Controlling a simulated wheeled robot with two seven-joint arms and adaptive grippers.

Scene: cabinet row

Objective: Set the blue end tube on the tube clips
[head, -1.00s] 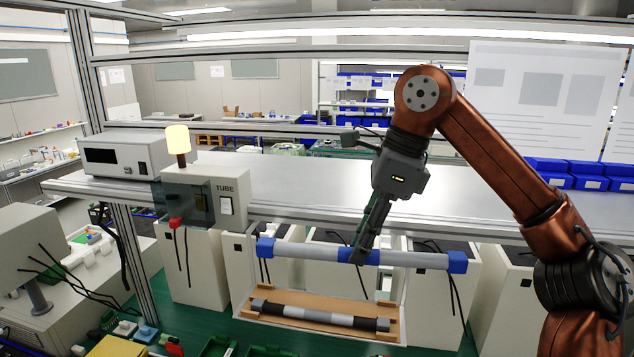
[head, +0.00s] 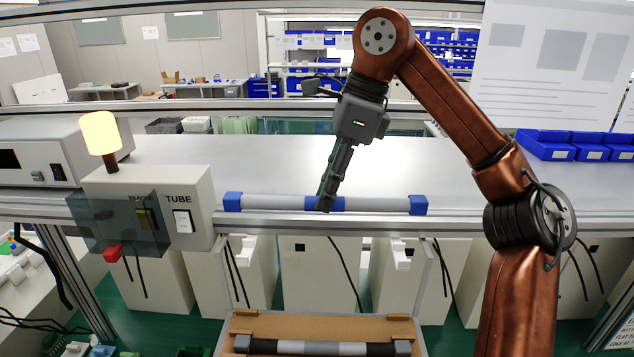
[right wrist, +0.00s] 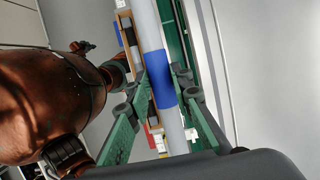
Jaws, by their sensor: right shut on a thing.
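The blue end tube (head: 265,203) is a light grey tube with blue ends and a blue middle band. It lies about level in the head view, overlapping the front edge of the grey bench. My right gripper (head: 326,205) is shut on it at the middle band. In the right wrist view the blue band (right wrist: 161,79) shows between the green fingers. Two white tube clips, a left one (head: 248,251) and a right one (head: 403,257), show below the bench edge, apart from the tube and lower in the picture. My left gripper is not in view.
A cardboard-coloured tray (head: 320,325) with a black-ended tube (head: 322,347) is below the clips. A box marked TUBE (head: 190,190), with a lit lamp (head: 101,135) and red knob, stands left of the tube. The bench top (head: 250,165) behind is mostly clear.

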